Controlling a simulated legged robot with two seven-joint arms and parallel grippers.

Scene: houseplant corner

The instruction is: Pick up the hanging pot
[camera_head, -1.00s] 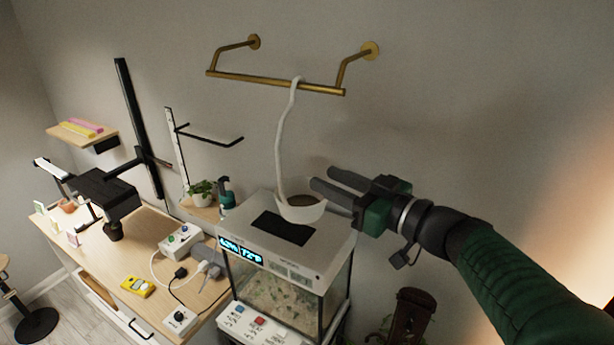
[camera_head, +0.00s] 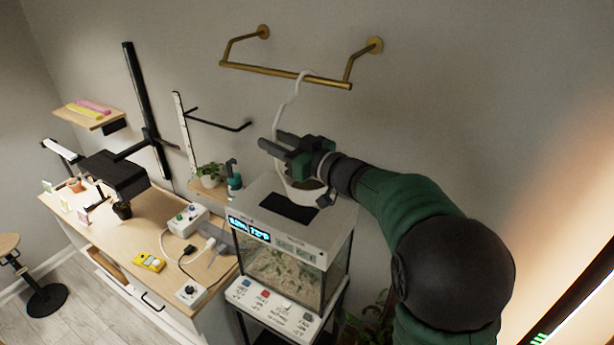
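The hanging pot (camera_head: 291,190) is a white bowl on a long white strap (camera_head: 281,118) hooked over the brass wall bar (camera_head: 290,75). It hangs just above the terrarium's top, and my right gripper and wrist hide part of the bowl and the lower strap. My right gripper (camera_head: 268,145) reaches in from the right, above the bowl and at the strap's lower part. Its two dark fingers point left and stand apart. I cannot tell whether the strap lies between them or behind them. My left gripper is out of view.
The terrarium (camera_head: 285,270) with a white lid and lit display stands under the pot. A wooden bench (camera_head: 150,225) to the left carries a yellow meter (camera_head: 149,262), white control boxes and cables. A small potted plant (camera_head: 209,174) and a bottle (camera_head: 234,180) stand beside the terrarium.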

